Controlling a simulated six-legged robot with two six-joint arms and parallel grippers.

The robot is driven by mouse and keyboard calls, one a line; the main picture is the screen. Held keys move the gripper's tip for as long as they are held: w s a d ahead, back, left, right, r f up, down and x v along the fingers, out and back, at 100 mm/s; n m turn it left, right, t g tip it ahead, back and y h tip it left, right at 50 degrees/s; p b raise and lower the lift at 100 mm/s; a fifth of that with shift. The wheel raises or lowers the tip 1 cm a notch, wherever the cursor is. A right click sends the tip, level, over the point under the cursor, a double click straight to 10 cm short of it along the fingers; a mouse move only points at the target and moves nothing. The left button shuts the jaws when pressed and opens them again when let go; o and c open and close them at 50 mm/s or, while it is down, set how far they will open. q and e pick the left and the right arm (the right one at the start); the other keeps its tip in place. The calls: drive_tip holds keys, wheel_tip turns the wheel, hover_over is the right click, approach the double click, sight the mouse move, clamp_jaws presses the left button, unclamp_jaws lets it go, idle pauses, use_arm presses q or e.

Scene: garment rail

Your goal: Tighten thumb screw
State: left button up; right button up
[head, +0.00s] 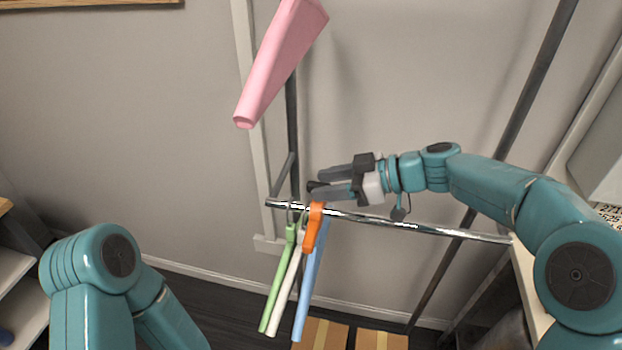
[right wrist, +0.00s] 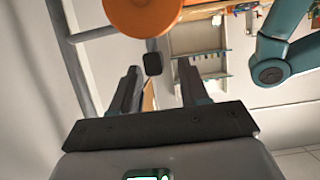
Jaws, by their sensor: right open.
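My right gripper (head: 319,184) reaches in from the right, just above the orange clamp (head: 314,228) on the chrome rail (head: 375,220). Its jaws are apart. A small dark knob, seemingly the thumb screw (head: 313,186), shows by the fingertips. In the right wrist view the dark knob (right wrist: 152,64) appears between the open fingertips (right wrist: 158,68), nearer the left finger; I see no clear contact. The round orange part (right wrist: 143,12) of the clamp fills the top there. My left arm shows at the lower left of the head view, but its gripper is out of view.
Green (head: 277,285), white (head: 287,290) and blue (head: 312,285) hanging pieces hang close to the clamp. A pink garment (head: 283,60) hangs above. Cardboard boxes (head: 322,334) stand on the floor below. Dark rack posts (head: 520,120) rise behind my right arm.

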sight(322, 184)
drive_tip(key=x, duration=0.4)
drive_tip(key=shift+w+f+p, duration=0.1)
drive_tip(key=shift+w+p, duration=0.15)
drive_tip(key=shift+p, duration=0.1)
drive_tip(key=shift+s, duration=0.15)
